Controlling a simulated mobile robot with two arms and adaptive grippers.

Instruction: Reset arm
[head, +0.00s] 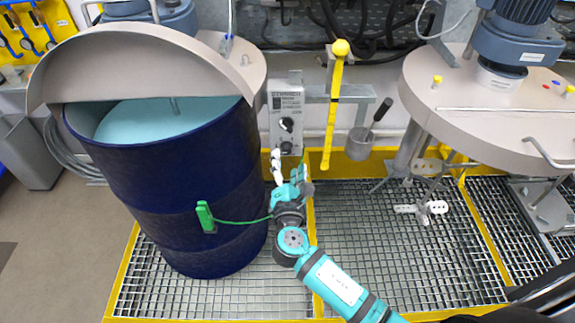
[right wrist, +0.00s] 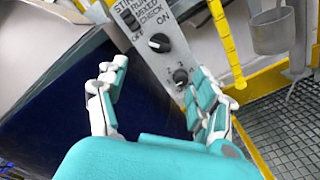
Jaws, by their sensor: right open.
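My right arm comes up from the bottom of the head view, with teal and dark grey links. My right gripper (head: 290,163) is open and empty, between the blue drum and the yellow-edged post, just below the grey control box (head: 287,104). In the right wrist view the gripper's fingers (right wrist: 158,78) stand apart, with the control box (right wrist: 150,45) and its two black knobs beyond them. I cannot tell whether a finger touches the box. My left gripper is not in view.
A dark blue drum (head: 200,190) with a green clamp (head: 206,217) and wire stands close left, under a raised beige lid (head: 140,62). A yellow lever (head: 333,110) and metal cup (head: 359,143) hang right of the box. Open grating (head: 400,260) lies right, below an agitator (head: 425,205).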

